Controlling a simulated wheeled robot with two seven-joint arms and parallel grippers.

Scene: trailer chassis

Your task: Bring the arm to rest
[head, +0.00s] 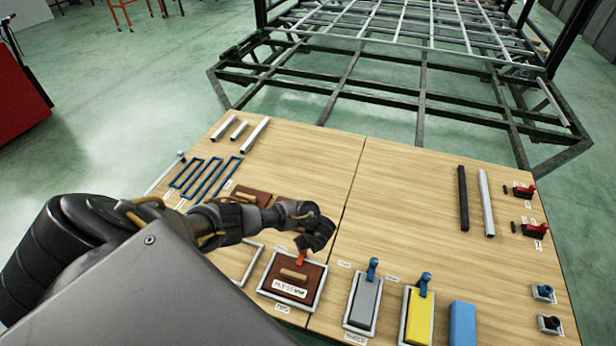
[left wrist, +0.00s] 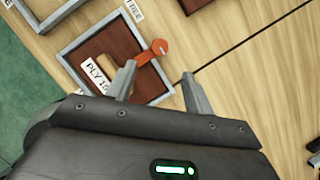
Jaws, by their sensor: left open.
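My left arm comes in from the left in the head view and reaches over the wooden table. My left gripper (head: 315,240) hangs just above and behind a brown board in a grey frame (head: 318,292). In the left wrist view the two fingers of the left gripper (left wrist: 158,85) stand apart with nothing held between them. The brown board (left wrist: 88,38) carries a label that begins "PLY" and a light wooden strip. An orange piece with a round end (left wrist: 159,47) lies at the board's edge, close to the fingers. My right gripper is not in view.
The wooden table (head: 390,210) holds grey (head: 364,300), yellow (head: 419,318) and blue blocks (head: 462,323) at front right. Black and silver bars (head: 486,200) and small red-handled clamps (head: 524,191) lie farther right. A metal trailer chassis (head: 400,95) stands behind. The table's middle right is clear.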

